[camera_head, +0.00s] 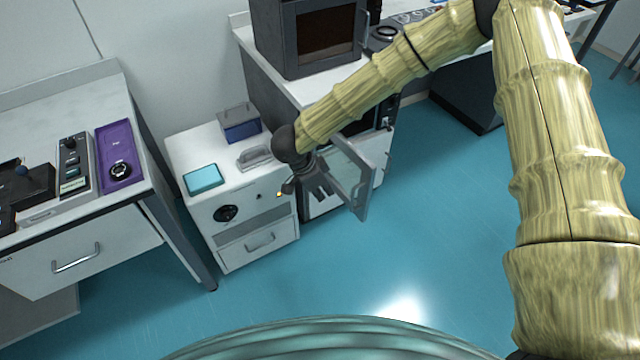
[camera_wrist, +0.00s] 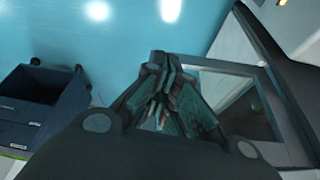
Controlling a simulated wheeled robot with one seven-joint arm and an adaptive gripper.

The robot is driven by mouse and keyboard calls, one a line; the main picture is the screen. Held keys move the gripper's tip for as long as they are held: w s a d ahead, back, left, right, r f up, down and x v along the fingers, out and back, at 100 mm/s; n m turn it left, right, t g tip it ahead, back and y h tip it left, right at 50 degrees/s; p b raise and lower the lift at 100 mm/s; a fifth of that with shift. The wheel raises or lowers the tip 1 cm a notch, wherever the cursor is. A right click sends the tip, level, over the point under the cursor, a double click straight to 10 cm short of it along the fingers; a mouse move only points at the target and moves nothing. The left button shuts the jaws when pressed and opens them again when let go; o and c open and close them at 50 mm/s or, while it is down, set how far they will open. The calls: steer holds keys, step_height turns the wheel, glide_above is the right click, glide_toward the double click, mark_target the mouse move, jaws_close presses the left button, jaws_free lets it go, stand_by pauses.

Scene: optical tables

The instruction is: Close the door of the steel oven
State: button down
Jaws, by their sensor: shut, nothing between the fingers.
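A door with a pale grey frame and a glass pane (camera_head: 368,197) stands open, swung out from the front of an under-counter unit (camera_head: 385,112). I take this unit to be the steel oven; my arm partly hides it. My gripper (camera_head: 318,190) is shut and empty, just left of the door, pointing down. In the wrist view, my gripper (camera_wrist: 163,92) is in the middle and the framed door (camera_wrist: 262,98) is close on its right. I cannot tell whether the fingers touch the door.
A white drawer cabinet (camera_head: 262,222) stands left of the door, with a teal box (camera_head: 203,178) and a blue container (camera_head: 240,128) on top. A dark oven-like box (camera_head: 292,45) sits on the counter above. The blue floor (camera_head: 440,240) right of the door is clear.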

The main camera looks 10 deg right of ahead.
steer(key=w+d+f+p, duration=0.1)
steer(key=d+f, duration=0.3)
steer(key=d, duration=0.1)
steer(key=shift+d+f+p, duration=0.15)
steer(key=shift+d+p, duration=0.15)
steer(key=shift+p, duration=0.05)
steer(key=shift+w+d, duration=0.15)
